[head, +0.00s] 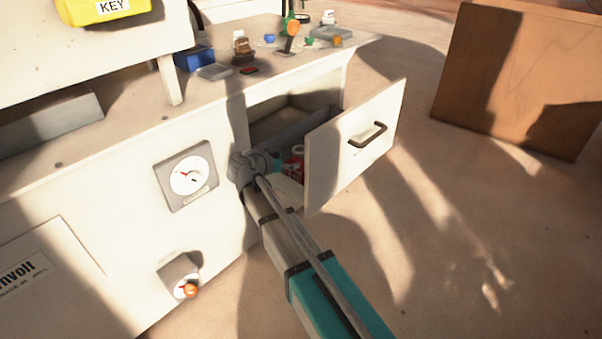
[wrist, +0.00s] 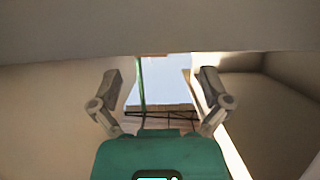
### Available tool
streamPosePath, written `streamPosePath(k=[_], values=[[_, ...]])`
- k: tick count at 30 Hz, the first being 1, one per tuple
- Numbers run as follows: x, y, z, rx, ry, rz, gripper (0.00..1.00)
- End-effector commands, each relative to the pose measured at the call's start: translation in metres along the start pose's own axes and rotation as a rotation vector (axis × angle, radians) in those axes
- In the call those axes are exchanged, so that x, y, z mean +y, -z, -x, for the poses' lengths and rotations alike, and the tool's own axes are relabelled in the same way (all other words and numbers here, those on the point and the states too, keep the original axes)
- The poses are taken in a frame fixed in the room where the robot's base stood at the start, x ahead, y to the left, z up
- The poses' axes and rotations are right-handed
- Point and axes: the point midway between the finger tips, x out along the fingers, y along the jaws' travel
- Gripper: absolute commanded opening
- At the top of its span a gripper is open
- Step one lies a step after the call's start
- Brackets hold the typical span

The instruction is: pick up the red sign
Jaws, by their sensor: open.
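A small red thing with some white (head: 297,158) lies inside the open drawer, partly hidden by the drawer front and my arm; I cannot tell if it is the red sign. A small flat dark-and-red piece (head: 249,71) lies on the worktop. My gripper (head: 277,163) is at the open drawer, mostly hidden behind my wrist. In the wrist view my gripper (wrist: 160,82) has its two fingers spread wide with nothing between them. No red thing shows in the wrist view.
The pulled-out drawer front (head: 352,150) with a dark handle (head: 367,134) stands right of my arm. A gauge (head: 187,177) is on the cabinet face. Several small items crowd the worktop, among them a blue box (head: 194,58). A wooden box (head: 515,75) stands at right. Floor between is clear.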

Motion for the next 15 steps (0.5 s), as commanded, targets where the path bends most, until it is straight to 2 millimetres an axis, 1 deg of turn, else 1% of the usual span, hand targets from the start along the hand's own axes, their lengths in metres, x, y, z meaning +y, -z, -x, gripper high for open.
streamPosePath(k=[4, 7, 15], values=[[0.000, 0.000, -0.001, 0.000, 0.000, 0.000, 0.97], [0.000, -0.001, -0.007, 0.000, -0.001, 0.000, 0.97], [0.002, -0.002, -0.037, 0.000, -0.001, -0.002, 0.97]])
